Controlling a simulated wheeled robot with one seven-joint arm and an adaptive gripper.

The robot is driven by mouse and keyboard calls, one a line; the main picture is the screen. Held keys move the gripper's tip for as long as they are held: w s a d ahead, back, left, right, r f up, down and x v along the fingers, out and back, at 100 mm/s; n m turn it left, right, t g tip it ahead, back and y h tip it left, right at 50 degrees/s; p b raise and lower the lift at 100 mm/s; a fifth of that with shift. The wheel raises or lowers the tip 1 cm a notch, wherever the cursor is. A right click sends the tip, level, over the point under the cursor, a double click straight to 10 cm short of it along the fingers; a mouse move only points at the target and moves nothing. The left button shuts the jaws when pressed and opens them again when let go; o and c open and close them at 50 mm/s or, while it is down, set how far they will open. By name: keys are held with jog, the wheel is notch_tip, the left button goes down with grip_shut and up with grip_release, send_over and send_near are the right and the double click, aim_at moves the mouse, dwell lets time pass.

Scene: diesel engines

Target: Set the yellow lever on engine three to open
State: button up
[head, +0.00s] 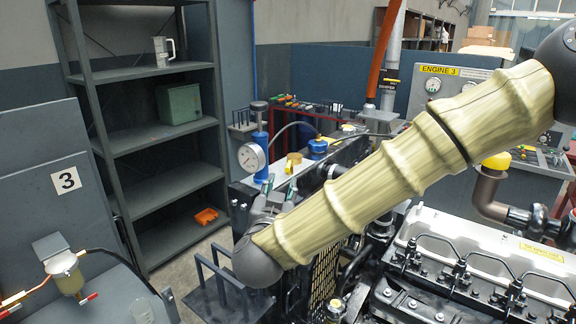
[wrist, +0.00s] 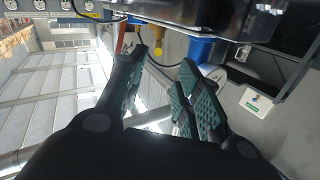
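Engine three, a dark block with a pale ribbed cover (head: 490,256), fills the lower right of the head view. A yellow sign reading ENGINE 3 (head: 440,70) is on the panel behind it. I cannot make out a yellow lever for certain; my arm hides part of the engine's near side. A small yellow piece (wrist: 158,47) shows beyond the fingers in the wrist view, but I cannot tell what it is. My gripper (head: 279,186) is near the blue pump at the engine's left end. In the wrist view, its fingers (wrist: 163,62) are apart with nothing between them.
A blue hand pump with a round gauge (head: 252,157) stands just behind my gripper. A yellow ring (head: 294,158) is on the bench. A grey shelf (head: 150,138) stands left. A fuel bowl (head: 65,276) with red-handled taps is at lower left, below a number 3 sign (head: 66,180).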

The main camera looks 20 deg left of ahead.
aim_at(287, 168)
jog(key=w+p, duration=0.1)
jog(key=w, duration=0.2)
jog(key=w+p, duration=0.1)
jog(key=w, duration=0.2)
jog(key=w+a+p, duration=0.1)
jog(key=w+p, duration=0.1)
jog(key=w, duration=0.1)
jog(key=shift+w+a+r, duration=0.1)
jog(key=shift+w+a, duration=0.15)
jog(key=shift+w, duration=0.5)
grip_shut()
